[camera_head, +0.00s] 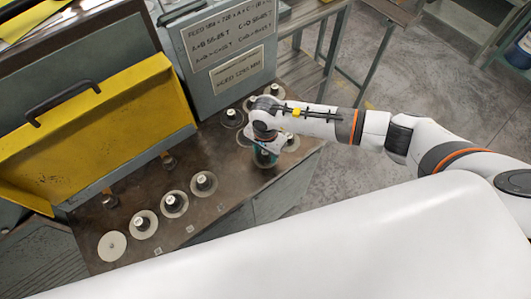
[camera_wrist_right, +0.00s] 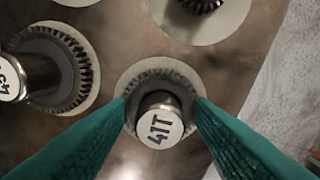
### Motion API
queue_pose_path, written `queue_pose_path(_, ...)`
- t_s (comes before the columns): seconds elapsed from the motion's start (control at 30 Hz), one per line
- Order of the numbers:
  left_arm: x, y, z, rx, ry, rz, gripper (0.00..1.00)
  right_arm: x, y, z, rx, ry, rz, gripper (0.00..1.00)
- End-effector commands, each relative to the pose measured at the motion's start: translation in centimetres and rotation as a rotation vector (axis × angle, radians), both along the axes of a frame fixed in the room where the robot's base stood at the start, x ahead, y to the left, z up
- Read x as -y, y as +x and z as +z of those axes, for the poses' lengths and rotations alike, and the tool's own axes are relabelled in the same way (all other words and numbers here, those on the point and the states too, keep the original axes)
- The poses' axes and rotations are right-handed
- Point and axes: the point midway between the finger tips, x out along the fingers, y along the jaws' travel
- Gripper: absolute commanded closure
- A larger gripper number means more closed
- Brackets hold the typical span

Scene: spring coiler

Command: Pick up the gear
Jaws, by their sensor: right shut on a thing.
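In the right wrist view, a dark toothed gear (camera_wrist_right: 160,82) with a metal hub marked "41T" (camera_wrist_right: 160,127) sits over a pale disc on the brown tabletop. The two green fingers of my right gripper (camera_wrist_right: 163,112) are on either side of this gear and shut on it. In the head view, my right gripper (camera_head: 265,157) points down at the right end of the table, and the arm hides most of the gear there. My left gripper does not show in either view.
Several other gears on pale discs stand on the brown table (camera_head: 180,235), including a row along its front (camera_head: 174,203). A bare pale disc (camera_head: 112,246) lies front left. A yellow panel (camera_head: 100,130) and a grey box with signs (camera_head: 222,60) stand behind.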

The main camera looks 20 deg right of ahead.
Motion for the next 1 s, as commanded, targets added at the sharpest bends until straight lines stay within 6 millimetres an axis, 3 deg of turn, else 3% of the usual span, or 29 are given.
queue_pose_path(0.27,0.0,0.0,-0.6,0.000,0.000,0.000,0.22,0.0,0.2,1.3,0.006,0.002,0.001,0.84)
queue_pose_path(0.67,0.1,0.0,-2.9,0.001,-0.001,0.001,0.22,0.0,0.2,8.7,0.006,0.002,0.001,0.84)
queue_pose_path(1.0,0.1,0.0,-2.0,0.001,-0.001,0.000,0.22,0.0,0.1,12.5,0.002,0.000,0.000,0.84)
